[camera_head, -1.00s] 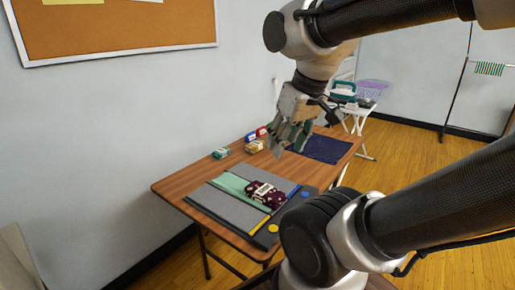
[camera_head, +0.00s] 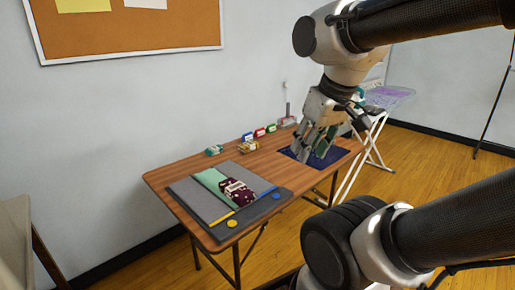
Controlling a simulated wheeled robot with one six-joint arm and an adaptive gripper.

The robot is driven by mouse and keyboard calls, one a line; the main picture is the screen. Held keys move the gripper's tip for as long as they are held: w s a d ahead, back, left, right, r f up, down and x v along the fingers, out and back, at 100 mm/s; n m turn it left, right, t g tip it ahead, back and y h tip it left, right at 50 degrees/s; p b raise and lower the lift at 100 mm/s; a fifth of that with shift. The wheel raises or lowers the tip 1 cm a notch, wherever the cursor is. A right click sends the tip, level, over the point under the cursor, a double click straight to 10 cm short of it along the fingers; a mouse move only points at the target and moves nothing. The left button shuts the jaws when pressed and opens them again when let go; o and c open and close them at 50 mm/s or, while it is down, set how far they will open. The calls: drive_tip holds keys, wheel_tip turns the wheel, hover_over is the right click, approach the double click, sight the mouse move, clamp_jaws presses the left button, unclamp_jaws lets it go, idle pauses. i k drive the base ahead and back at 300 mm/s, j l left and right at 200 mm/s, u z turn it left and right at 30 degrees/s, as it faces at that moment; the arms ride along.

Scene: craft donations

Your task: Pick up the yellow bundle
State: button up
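The yellow bundle, a small tan-yellow packet with a pale band (camera_head: 248,147), lies on the brown table near its back edge, among other small bundles. My gripper (camera_head: 312,156) points down above the dark blue cloth, to the right of the yellow bundle and apart from it. Its fingers look spread, with nothing seen between them. The gripper hides part of the cloth.
A green bundle (camera_head: 213,150) lies left of the yellow one; blue (camera_head: 247,137) and red (camera_head: 260,132) bundles lie behind it. A grey mat (camera_head: 187,191) with folded patterned cloth (camera_head: 236,191) covers the front left. An ironing board (camera_head: 388,98) stands behind right.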

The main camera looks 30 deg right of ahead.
sight(249, 146)
drive_tip(key=l+u, duration=0.25)
drive_tip(key=l, duration=1.45)
drive_tip(key=i+l, duration=0.15)
drive_tip(key=l, duration=0.25)
drive_tip(key=i+l+u, duration=0.15)
drive_tip(key=l, duration=0.6)
drive_tip(key=i+l+u, duration=0.15)
drive_tip(key=i+l, duration=0.25)
drive_tip(key=i, duration=0.2)
